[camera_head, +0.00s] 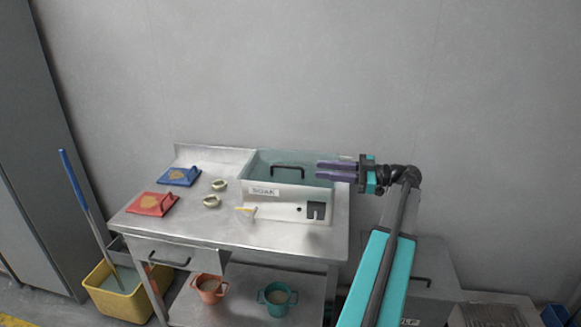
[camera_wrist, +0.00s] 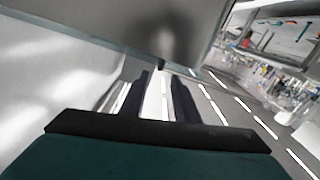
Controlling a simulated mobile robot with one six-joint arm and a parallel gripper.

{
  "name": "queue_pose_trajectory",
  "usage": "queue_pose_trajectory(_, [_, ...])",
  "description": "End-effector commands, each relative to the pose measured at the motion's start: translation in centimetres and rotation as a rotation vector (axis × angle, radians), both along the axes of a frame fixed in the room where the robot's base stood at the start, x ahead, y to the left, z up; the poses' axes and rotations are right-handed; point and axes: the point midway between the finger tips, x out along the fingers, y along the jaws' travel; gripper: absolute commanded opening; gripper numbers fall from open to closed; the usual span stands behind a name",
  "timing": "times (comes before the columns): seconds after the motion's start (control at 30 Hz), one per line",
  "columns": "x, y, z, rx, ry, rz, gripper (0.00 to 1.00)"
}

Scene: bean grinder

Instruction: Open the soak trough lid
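My gripper (camera_head: 318,169) is to the right of the handle, over the right part of the lid, fingers pointing left. Its two dark fingers are apart with nothing between them, which also shows in the wrist view (camera_wrist: 160,92). The handle cannot be made out in the wrist view.
On the table (camera_head: 190,220) lie a blue pad (camera_head: 180,176), a red pad (camera_head: 153,204) and two small round pieces (camera_head: 212,201). A small yellow-and-white item (camera_head: 246,211) sits before the trough. Two mugs (camera_head: 209,288) stand on the lower shelf. A yellow bucket (camera_head: 120,300) is left.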

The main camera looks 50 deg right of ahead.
Motion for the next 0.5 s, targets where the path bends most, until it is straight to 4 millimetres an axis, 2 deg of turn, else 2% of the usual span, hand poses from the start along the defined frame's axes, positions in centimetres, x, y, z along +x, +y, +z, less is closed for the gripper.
queue_pose_trajectory(0.5, [6.4, 4.1, 0.1, 0.001, 0.001, 0.002, 0.28])
